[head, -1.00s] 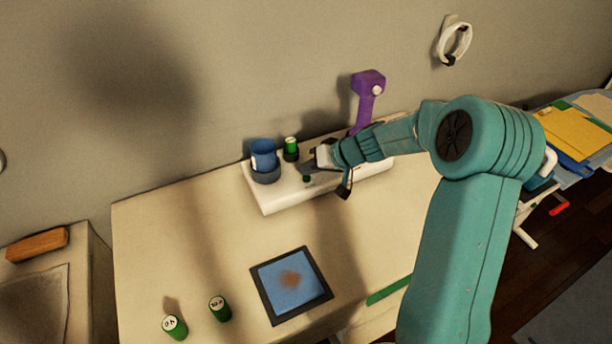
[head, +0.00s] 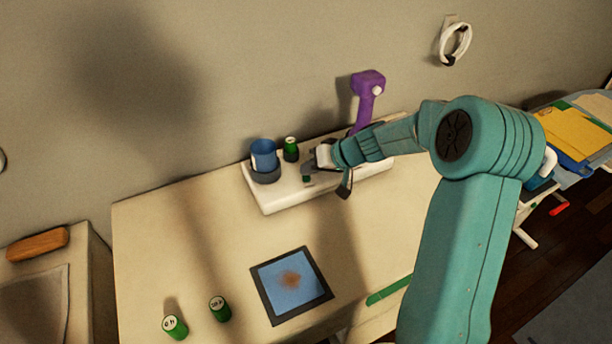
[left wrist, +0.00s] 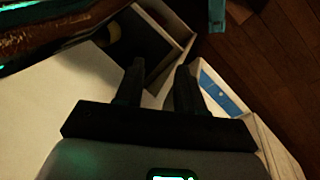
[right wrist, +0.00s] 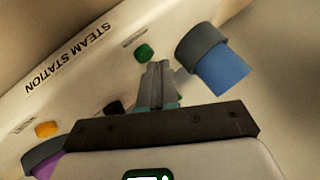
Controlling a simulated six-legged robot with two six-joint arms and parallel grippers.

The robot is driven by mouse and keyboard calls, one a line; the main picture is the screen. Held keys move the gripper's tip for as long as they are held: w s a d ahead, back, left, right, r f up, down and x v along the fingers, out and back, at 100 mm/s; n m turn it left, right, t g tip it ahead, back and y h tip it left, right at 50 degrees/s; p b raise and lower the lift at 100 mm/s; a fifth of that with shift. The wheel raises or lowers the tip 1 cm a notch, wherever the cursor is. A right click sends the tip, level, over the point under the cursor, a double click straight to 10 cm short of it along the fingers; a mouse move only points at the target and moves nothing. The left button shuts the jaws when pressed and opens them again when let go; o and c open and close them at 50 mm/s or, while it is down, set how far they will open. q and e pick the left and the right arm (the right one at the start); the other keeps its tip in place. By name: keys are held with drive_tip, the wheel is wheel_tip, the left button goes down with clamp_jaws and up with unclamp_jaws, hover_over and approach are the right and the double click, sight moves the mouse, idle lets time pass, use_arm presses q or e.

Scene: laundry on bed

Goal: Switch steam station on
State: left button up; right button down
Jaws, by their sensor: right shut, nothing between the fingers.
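The steam station (head: 278,203) is a white block at the back of the table, against the wall. Its printed name shows upside down in the right wrist view (right wrist: 68,70). That view also shows a green button (right wrist: 144,53), an orange button (right wrist: 47,129) and a dark button (right wrist: 115,108) on it. My right gripper (head: 309,170) is over the station, shut and empty. In the right wrist view its fingertips (right wrist: 157,68) appear just beside the green button; I cannot tell whether they touch it. My left gripper (left wrist: 157,82) is open and empty in the left wrist view.
A blue cup (head: 263,155) and a green cylinder (head: 291,146) stand in holders on the station, left of my right gripper. A purple device (head: 367,92) stands behind. A dark-framed blue panel (head: 291,284) and two green cylinders (head: 220,308) are on the front table.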

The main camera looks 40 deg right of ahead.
sight(310, 178)
drive_tip(key=shift+f, duration=0.1)
drive_tip(key=shift+f+b, duration=0.4)
drive_tip(key=shift+b, duration=0.45)
drive_tip(key=shift+r, duration=0.45)
wheel_tip(310, 178, up, 6)
drive_tip(key=p, duration=0.3)
idle(0.4)
